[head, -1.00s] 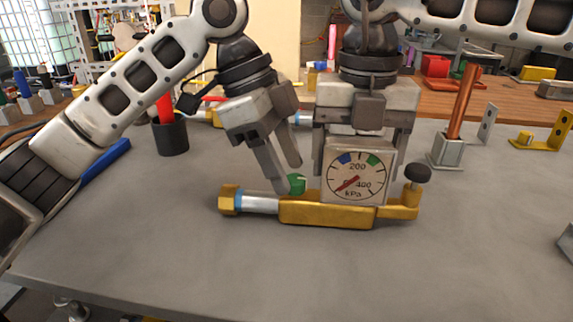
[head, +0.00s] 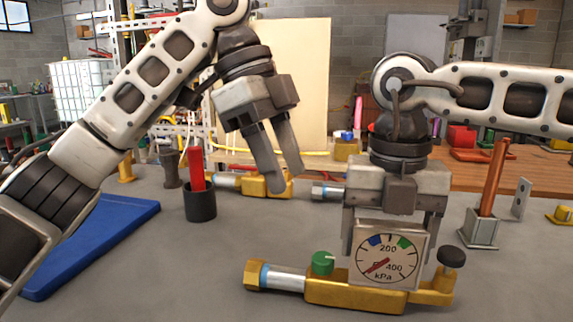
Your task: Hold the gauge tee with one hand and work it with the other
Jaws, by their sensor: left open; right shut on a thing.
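The gauge tee (head: 350,293) is a brass body with a silver pipe and hex end at left. It carries a green knob (head: 322,263), a square kPa gauge (head: 387,258) and a black knob (head: 451,257) at right. It lies level at the front of the grey table. My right gripper (head: 393,240) points down and is shut on the gauge block from above, a finger on each side. My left gripper (head: 279,184) is open and empty, above and left of the green knob, clear of the tee. The gauge needle points to the lower left.
A second brass fitting (head: 266,184) lies behind my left gripper. A black cup (head: 200,205) with a red rod stands at left, beside a blue mat (head: 92,243). A copper rod (head: 494,178) stands in a metal block at right.

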